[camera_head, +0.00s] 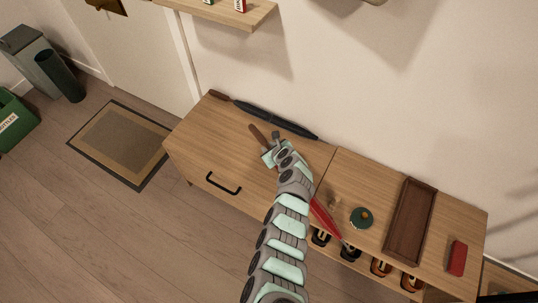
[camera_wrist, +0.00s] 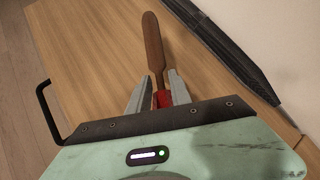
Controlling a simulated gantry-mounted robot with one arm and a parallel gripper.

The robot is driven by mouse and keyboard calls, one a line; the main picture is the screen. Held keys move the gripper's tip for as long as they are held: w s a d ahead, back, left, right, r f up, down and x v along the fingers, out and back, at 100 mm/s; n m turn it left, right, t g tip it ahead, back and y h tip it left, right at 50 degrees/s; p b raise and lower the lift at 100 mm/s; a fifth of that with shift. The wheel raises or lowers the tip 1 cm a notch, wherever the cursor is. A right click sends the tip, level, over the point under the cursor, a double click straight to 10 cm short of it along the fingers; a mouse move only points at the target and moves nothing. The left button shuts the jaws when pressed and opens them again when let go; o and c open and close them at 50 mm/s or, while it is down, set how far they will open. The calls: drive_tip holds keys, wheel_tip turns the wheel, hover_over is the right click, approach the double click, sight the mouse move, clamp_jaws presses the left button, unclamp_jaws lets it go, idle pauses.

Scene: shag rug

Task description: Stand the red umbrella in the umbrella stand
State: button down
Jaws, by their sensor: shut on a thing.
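The red umbrella (camera_head: 324,217) lies across the wooden cabinet top, partly hidden under my arm. Its brown handle (camera_head: 259,134) sticks out beyond my gripper (camera_head: 271,151). In the wrist view, my gripper (camera_wrist: 160,92) is shut on the red umbrella (camera_wrist: 163,100) just below the brown handle (camera_wrist: 153,45). Whether the umbrella touches the cabinet top is hard to tell. A dark, tall cylinder, which looks like the umbrella stand (camera_head: 60,77), stands on the floor at the far left, well away from my gripper.
A black umbrella (camera_head: 275,120) lies along the wall behind my gripper. The cabinet top (camera_head: 215,130) also holds a green round item (camera_head: 361,217), brown tray (camera_head: 396,240) and red item (camera_head: 457,258). A doormat (camera_head: 118,143), grey bin (camera_head: 24,52) and green box (camera_head: 14,120) are left.

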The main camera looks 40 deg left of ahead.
drive_tip(key=shift+f+b, duration=1.1)
drive_tip(key=shift+f, duration=0.7)
drive_tip(key=c, duration=1.2)
unclamp_jaws()
drive_tip(key=shift+d+r+p, duration=0.15)
drive_tip(key=shift+r+p, duration=0.4)
drive_tip(key=p+v, duration=0.6)
drive_tip(key=v, duration=0.5)
drive_tip(key=shift+s+d, duration=0.15)
drive_tip(key=shift+d, duration=0.05)
